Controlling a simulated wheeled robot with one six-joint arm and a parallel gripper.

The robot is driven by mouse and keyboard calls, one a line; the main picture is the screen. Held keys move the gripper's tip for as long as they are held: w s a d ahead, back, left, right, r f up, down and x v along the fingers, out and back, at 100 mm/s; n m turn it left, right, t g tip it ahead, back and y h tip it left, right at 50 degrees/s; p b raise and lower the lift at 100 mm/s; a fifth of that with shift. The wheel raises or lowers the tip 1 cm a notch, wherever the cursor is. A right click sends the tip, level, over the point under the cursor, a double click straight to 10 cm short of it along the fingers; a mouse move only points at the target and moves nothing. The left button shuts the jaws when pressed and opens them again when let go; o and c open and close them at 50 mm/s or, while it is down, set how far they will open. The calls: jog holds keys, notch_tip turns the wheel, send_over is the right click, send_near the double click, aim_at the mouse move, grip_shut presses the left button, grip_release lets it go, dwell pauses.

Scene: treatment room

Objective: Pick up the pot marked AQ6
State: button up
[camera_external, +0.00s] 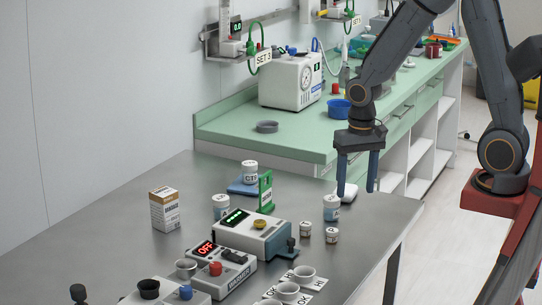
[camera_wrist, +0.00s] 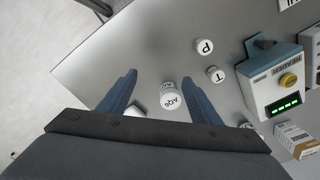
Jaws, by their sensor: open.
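The pot marked AQ6 (camera_wrist: 172,100) shows in the wrist view as a white lid with dark lettering, between and slightly beyond my fingers. In the external view, a white pot with a blue band (camera_external: 331,207) stands upright on the steel table below and left of my gripper; it appears to be the same pot, its lettering too small to read. My gripper (camera_external: 357,189) is open and empty, pointing down above the table. Its two blue fingers also show in the wrist view (camera_wrist: 160,84), apart from the pot.
Two small pots, lids marked P (camera_wrist: 205,46) and T (camera_wrist: 217,75), stand near the AQ6 pot. A grey-teal reader (camera_external: 264,236) is left of them. A white rounded object (camera_external: 347,193) lies behind the pot. The green counter (camera_external: 230,128) is behind the steel table (camera_external: 120,225).

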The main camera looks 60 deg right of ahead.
aim_at(332, 198)
jog(key=w+m, duration=0.2)
jog(key=m, duration=0.1)
jog(key=w+m+p, duration=0.1)
jog(key=w+m, duration=0.3)
jog(key=m, duration=0.1)
jog(key=shift+d+m, duration=0.2)
jog(key=shift+m, duration=0.1)
jog(key=shift+w+d+f+m+p, duration=0.1)
jog(key=shift+w+m+p, duration=0.25)
jog(key=shift+w+m, duration=0.6)
jog(key=shift+s+d+f+m, duration=0.1)
jog(key=shift+s+f+m, duration=0.1)
jog(key=shift+f, duration=0.5)
jog(key=shift+s+f+m, duration=0.1)
jog(key=shift+f+m, duration=0.05)
jog(key=shift+f, duration=0.5)
jog(key=f+p, duration=0.1)
jog(key=d+f+p, duration=0.1)
jog(key=f, duration=0.1)
jog(key=shift+f, duration=1)
jog(key=c, duration=1.1)
jog(key=shift+c, duration=0.2)
